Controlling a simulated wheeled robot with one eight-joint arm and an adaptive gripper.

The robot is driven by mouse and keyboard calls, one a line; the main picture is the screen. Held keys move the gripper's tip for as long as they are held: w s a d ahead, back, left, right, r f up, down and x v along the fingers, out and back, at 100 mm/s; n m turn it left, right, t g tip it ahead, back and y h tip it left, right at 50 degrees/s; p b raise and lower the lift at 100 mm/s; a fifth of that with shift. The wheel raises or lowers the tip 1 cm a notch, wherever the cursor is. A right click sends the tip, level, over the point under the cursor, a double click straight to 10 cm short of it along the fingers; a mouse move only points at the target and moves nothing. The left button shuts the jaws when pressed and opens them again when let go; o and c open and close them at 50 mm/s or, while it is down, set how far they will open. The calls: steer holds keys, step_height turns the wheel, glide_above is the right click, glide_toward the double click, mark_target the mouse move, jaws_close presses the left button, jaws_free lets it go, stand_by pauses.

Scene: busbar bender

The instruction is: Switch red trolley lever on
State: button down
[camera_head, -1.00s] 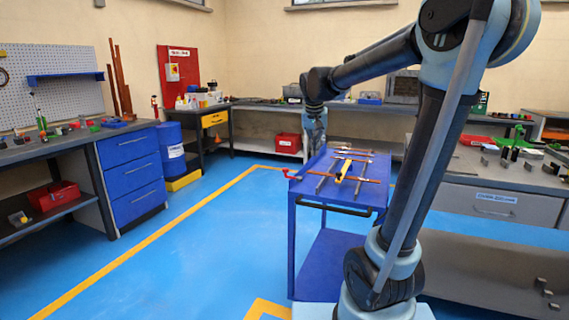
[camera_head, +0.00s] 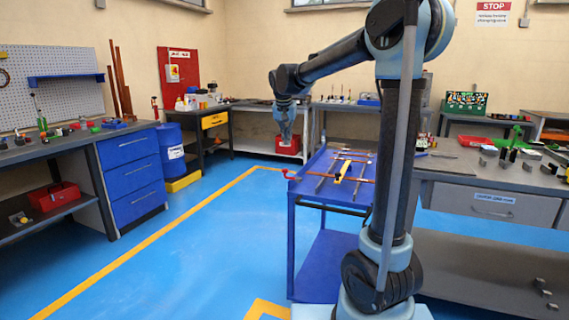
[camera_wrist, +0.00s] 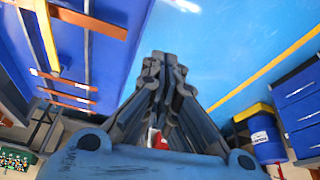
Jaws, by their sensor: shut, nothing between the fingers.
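My gripper (camera_head: 287,141) is shut and empty, pointing down, left of the trolley top and above the lever in the picture. Its closed fingers also show in the wrist view (camera_wrist: 164,60). The lever is not clearly visible in the wrist view.
Bars and a yellow-handled tool (camera_head: 343,170) lie on the trolley top. A red box (camera_head: 288,148) sits on a shelf behind my gripper. A blue drum (camera_head: 172,150) stands by the left bench. The blue floor left of the trolley is clear.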

step_height(320, 180, down, 10)
steer(key=shift+s, duration=0.3)
stand_by(0.7)
